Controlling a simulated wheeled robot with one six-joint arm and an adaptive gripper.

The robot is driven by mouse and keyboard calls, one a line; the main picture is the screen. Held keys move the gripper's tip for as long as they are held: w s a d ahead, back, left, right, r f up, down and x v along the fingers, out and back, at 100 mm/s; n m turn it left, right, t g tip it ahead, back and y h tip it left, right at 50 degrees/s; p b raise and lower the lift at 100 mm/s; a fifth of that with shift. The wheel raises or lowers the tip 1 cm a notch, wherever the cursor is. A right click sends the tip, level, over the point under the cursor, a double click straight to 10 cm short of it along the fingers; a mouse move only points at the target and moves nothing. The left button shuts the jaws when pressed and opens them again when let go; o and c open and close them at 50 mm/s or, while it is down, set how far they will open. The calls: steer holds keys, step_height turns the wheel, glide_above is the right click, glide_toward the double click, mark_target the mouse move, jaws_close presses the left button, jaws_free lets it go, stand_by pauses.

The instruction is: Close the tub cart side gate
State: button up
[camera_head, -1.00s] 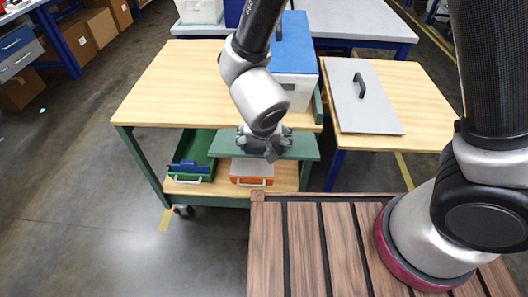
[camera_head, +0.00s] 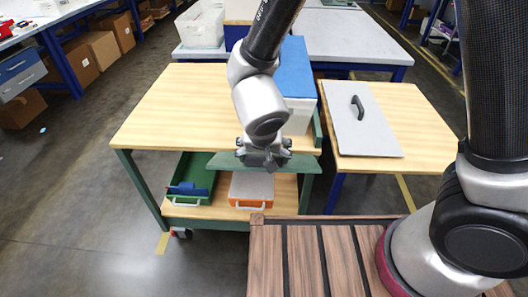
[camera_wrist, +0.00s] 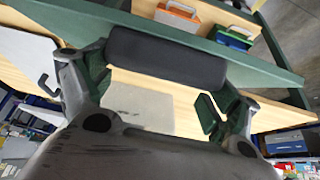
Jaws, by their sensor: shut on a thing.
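The cart (camera_head: 170,118) has a pale wood top and a green frame. Its side gate (camera_head: 303,164) is a green panel at the front right, just below the top's front edge. The gate is angled outward over the lower shelf; its exact tilt is hard to tell. My gripper (camera_head: 263,160) is at the gate's middle. In the wrist view the green gate (camera_wrist: 262,68) runs across the upper part. A dark round grip bar (camera_wrist: 165,57) lies between my fingers, and my gripper is shut on it. In the head view my gripper hides the bar.
On the lower shelf are a green bin (camera_head: 196,168) and an orange box (camera_head: 250,190) with a grey lid. A blue-lidded box (camera_head: 292,75) stands on the top. A grey panel with a handle (camera_head: 361,118) lies on the right table. Floor is clear at left.

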stand_by(0.7)
steer(key=o, duration=1.2)
steer(key=shift+w, duration=0.1)
steer(key=v, duration=1.2)
